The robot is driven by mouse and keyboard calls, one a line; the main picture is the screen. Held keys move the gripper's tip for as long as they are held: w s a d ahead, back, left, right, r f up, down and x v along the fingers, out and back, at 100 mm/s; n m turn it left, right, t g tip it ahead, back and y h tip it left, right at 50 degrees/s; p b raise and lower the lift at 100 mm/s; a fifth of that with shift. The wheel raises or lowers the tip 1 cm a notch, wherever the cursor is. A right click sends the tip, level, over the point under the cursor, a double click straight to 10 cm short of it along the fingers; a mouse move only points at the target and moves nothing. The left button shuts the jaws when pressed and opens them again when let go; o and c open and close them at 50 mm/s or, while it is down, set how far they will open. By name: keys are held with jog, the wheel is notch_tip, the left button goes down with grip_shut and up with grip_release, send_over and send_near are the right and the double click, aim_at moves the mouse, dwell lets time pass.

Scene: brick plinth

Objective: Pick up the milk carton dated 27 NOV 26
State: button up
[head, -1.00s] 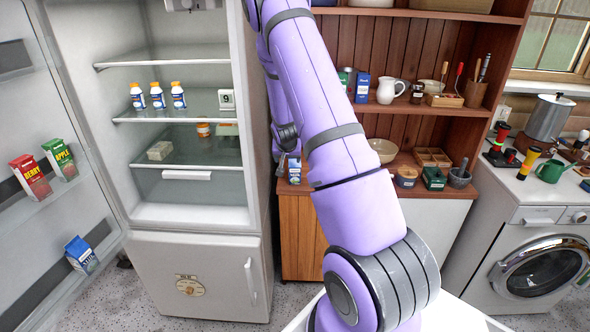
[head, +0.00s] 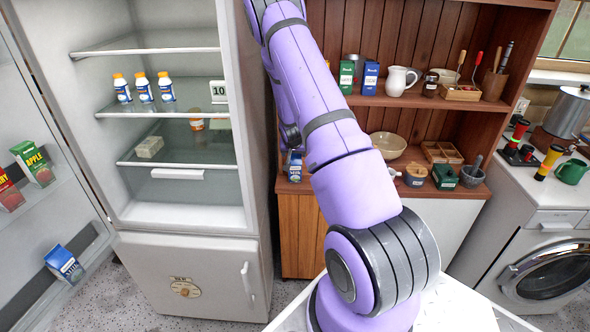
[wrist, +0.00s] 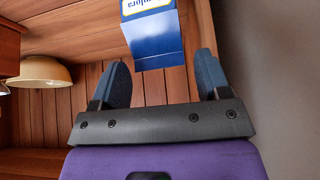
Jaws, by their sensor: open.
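A blue-and-white carton (head: 294,165) stands on the wooden dresser's counter, beside the fridge and partly hidden by my arm. In the wrist view a blue carton (wrist: 153,38) with a white label lies ahead, roughly between the fingertips of my gripper (wrist: 165,75). My gripper is open, and no finger visibly grips the carton. In the head view my gripper is hidden or not distinct. Another blue carton (head: 64,263) leans in the lower rack of the open fridge door. No date is readable on either carton.
The open fridge (head: 185,218) holds several bottles. Red and green juice cartons (head: 34,163) are in its door. A beige bowl (head: 388,146), small pots and a mortar (head: 472,172) occupy the dresser counter. A grey surface borders the wrist view's right side.

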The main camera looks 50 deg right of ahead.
aim_at(295, 155)
jog(key=shift+x, duration=2.8)
jog(key=shift+s, duration=0.1)
jog(key=shift+c, duration=0.3)
jog(key=c, duration=0.8)
